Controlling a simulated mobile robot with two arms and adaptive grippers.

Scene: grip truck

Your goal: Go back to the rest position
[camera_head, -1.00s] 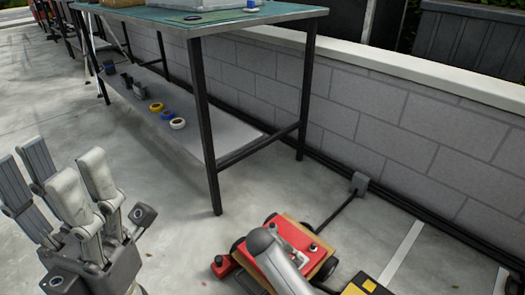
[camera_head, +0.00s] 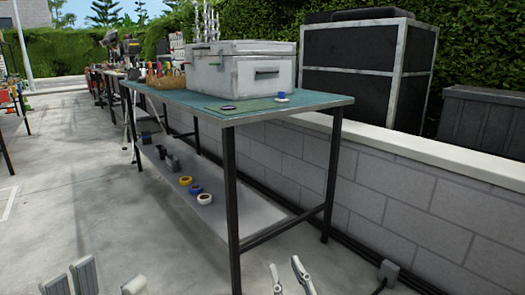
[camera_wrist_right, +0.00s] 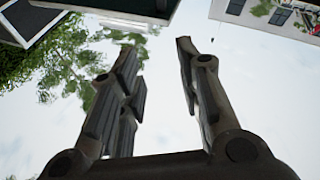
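My right gripper (camera_head: 285,266) shows only by its fingertips at the bottom middle of the head view, in front of the workbench. In the right wrist view the same gripper (camera_wrist_right: 157,50) points up at the sky, with its fingers apart and nothing between them. My left gripper (camera_head: 107,276) shows only by its fingertips at the bottom left of the head view. Its fingers are apart, with no object visible between them. The rest of both grippers is below the head view's edge.
A workbench with a green top (camera_head: 187,98) carries a white case (camera_head: 240,72). Tape rolls (camera_head: 195,189) lie on its lower shelf. A low block wall (camera_head: 390,190) runs behind it. Open concrete floor (camera_head: 70,220) lies to the left.

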